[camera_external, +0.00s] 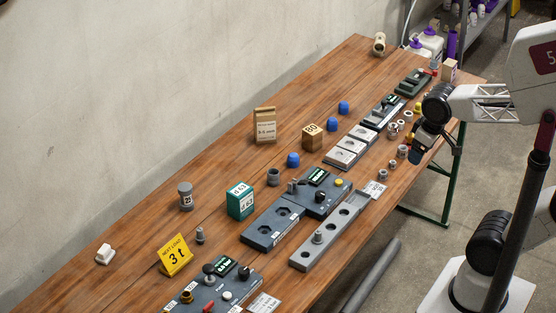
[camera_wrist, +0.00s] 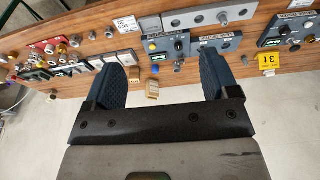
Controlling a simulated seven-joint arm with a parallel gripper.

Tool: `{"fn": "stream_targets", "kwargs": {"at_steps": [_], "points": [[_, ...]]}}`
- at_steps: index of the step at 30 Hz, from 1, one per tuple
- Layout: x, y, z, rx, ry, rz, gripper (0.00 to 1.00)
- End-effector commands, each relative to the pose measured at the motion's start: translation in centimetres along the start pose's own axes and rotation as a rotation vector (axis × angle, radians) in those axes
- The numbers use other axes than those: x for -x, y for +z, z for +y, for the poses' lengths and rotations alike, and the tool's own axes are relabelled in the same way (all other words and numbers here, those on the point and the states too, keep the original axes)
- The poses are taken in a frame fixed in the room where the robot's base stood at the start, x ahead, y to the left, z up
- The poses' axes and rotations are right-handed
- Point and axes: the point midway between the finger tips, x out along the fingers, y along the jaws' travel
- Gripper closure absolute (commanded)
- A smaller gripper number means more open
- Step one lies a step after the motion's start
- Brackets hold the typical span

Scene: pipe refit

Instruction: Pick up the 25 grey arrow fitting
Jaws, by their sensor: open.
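In the external view, a grey cylindrical fitting (camera_external: 185,196) with a pale marked label stands upright on the left half of the table, near the wall. Its marking is too small to read, so I cannot confirm that it is the 25 arrow fitting. A darker grey fitting (camera_external: 273,177) stands farther right, beside a blue dome; I see no readable number on it. My gripper (camera_external: 416,153) is over the right part of the table's front edge, far from both. In the wrist view my gripper (camera_wrist: 163,62) is open, with nothing between its blue fingers.
A teal box (camera_external: 240,200), a yellow sign (camera_external: 175,255) and a small grey fitting (camera_external: 200,235) stand around the labelled fitting. Dark panels (camera_external: 272,232) and a grey holed rail (camera_external: 309,253) line the front. A cardboard box (camera_external: 265,126) stands near the wall.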

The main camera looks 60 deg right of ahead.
Motion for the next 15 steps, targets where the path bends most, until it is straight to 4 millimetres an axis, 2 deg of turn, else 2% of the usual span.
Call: {"fn": "stream_targets", "kwargs": {"at_steps": [8, 11, 15], "points": [[0.1, -0.7, -0.1, 0.012, -0.001, -0.002, 0.19], [0.3, -1.8, -0.2, 0.03, -0.002, -0.006, 0.19], [0.6, -4.1, -0.6, 0.072, -0.004, -0.015, 0.19]]}}
